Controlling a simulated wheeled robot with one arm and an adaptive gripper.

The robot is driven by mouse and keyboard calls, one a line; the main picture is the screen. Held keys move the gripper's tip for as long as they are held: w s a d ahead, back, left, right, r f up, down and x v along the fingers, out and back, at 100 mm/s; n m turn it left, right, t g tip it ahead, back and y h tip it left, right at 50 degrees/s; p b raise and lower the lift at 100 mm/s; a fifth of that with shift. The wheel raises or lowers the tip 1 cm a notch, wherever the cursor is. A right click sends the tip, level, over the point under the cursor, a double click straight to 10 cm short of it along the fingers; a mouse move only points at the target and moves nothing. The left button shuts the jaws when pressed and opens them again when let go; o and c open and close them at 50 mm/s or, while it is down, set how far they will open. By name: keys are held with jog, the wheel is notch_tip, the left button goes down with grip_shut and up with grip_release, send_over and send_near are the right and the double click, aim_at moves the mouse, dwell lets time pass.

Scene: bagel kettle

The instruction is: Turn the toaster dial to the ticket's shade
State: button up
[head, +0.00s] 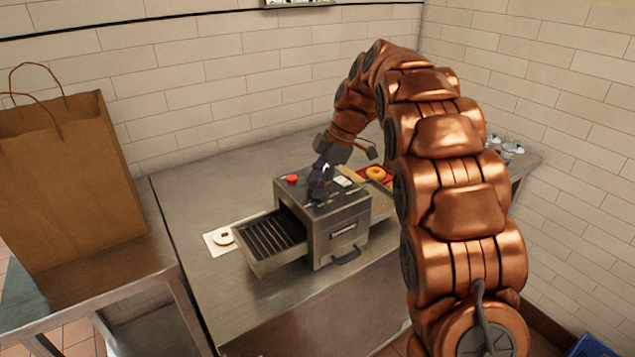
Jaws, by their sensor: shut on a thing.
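The toaster (331,240) is a dark metal box on the steel counter, with a grilled rack sticking out at its left and a red button (292,179) on top. My gripper (319,192) points down onto the toaster's top and is shut there, where the dial appears to be. The gripper covers the dial, so its pointer and setting are hidden. A small white patch (342,182) lies on the top just right of the gripper. It may be the ticket or a label; any print is too small to read.
A bagel (376,173) lies on a red tray (388,181) behind the toaster. A pale ring (222,237) lies on a white sheet at left. A large paper bag (70,180) stands on the left table. Small containers (510,149) stand at back right.

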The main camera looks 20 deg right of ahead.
jog(key=c, duration=0.4)
jog(key=shift+o, duration=0.2)
